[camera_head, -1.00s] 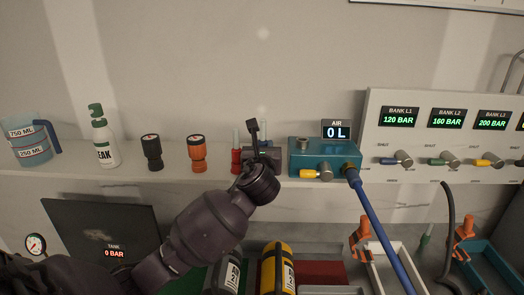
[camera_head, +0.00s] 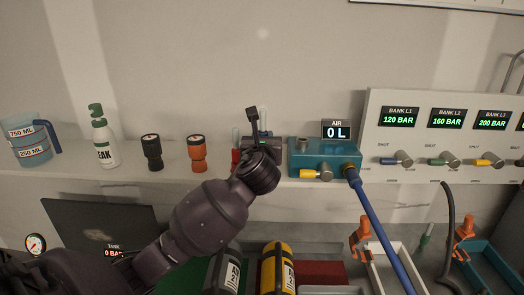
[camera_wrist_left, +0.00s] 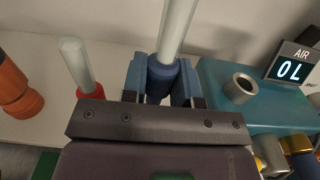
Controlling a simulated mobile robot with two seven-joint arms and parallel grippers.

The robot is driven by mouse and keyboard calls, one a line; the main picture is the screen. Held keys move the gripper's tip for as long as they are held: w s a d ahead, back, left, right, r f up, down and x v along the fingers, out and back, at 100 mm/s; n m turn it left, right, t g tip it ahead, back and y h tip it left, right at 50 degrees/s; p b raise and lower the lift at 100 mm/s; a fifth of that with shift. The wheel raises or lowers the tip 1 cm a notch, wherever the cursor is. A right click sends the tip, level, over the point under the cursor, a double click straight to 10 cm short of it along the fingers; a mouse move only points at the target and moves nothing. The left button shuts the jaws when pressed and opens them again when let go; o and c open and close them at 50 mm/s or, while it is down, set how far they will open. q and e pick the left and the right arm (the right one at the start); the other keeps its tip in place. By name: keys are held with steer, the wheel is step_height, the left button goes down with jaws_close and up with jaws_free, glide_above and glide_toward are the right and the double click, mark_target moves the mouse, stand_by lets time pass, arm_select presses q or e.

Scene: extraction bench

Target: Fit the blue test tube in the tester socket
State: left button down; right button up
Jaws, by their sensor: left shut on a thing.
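The blue test tube, a pale clear tube with a dark blue collar (camera_wrist_left: 163,75), stands between my left gripper's fingers in the left wrist view. My left gripper (camera_wrist_left: 162,88) is shut on it around the collar. In the head view my left gripper (camera_head: 260,138) is at the shelf, just left of the teal tester (camera_head: 325,160), and hides most of the tube. The tester socket, a round metal ring (camera_head: 303,144), is on the tester's top and looks empty. It also shows right of the tube in the left wrist view (camera_wrist_left: 240,86). My right gripper is not in view.
A red-based tube (camera_wrist_left: 80,68) stands close left of my gripper. Orange (camera_head: 197,153) and black (camera_head: 152,152) fittings, a white bottle (camera_head: 103,140) and a jug (camera_head: 28,140) stand farther left. A blue hose (camera_head: 378,225) runs down from the tester.

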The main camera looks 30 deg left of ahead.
mark_target(263, 109)
arm_select(q)
steer(key=shift+r, duration=4.4)
steer(key=w+d, duration=0.6)
steer(key=d, duration=0.2)
steer(key=shift+w, duration=0.4)
steer(key=shift+d, duration=0.1)
steer(key=shift+f, duration=0.1)
steer(key=shift+f, duration=0.95)
steer(key=shift+f+b, duration=0.5)
steer(key=shift+f, duration=1.55)
